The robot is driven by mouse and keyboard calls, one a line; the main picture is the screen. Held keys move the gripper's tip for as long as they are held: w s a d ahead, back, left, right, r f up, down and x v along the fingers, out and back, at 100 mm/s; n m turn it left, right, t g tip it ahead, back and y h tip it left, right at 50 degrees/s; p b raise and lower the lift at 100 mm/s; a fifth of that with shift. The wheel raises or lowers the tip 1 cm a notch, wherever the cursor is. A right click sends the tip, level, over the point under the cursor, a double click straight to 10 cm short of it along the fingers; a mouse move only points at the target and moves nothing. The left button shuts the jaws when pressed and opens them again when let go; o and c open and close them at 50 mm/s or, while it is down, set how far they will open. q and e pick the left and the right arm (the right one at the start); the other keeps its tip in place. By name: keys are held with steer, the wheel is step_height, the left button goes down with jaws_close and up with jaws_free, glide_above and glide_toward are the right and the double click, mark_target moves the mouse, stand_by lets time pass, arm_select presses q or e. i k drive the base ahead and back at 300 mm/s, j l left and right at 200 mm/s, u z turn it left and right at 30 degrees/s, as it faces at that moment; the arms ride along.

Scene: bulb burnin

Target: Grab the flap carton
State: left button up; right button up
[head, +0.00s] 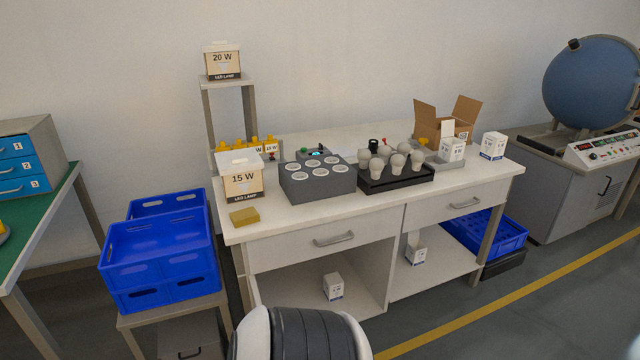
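The flap carton (427,120) is a brown cardboard box with its flaps standing open. It stands at the back right of the white workbench (285,215). A small white box (451,150) and a grey fixture stand in front of it and hide its lower part. Neither of my grippers is in view. Only a rounded white and black part of my own body shows at the bottom edge.
A black tray of bulbs (396,180) and a grey socket block (318,183) stand left of the carton. Another white box (493,146) stands to its right. Blue crates (160,255) are at the left. The bench's front strip is mostly clear.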

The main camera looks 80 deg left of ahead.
mark_target(333, 293)
steer(key=i+j+u, duration=0.15)
steer(key=i+u, duration=0.2)
steer(key=u, duration=0.15)
steer(key=i+u, duration=0.45)
steer(key=i+l+u, duration=0.1)
steer(key=i+u, duration=0.15)
steer(key=u, duration=0.25)
steer(key=i+l+u, duration=0.25)
steer(key=u, duration=0.2)
steer(key=i, duration=0.1)
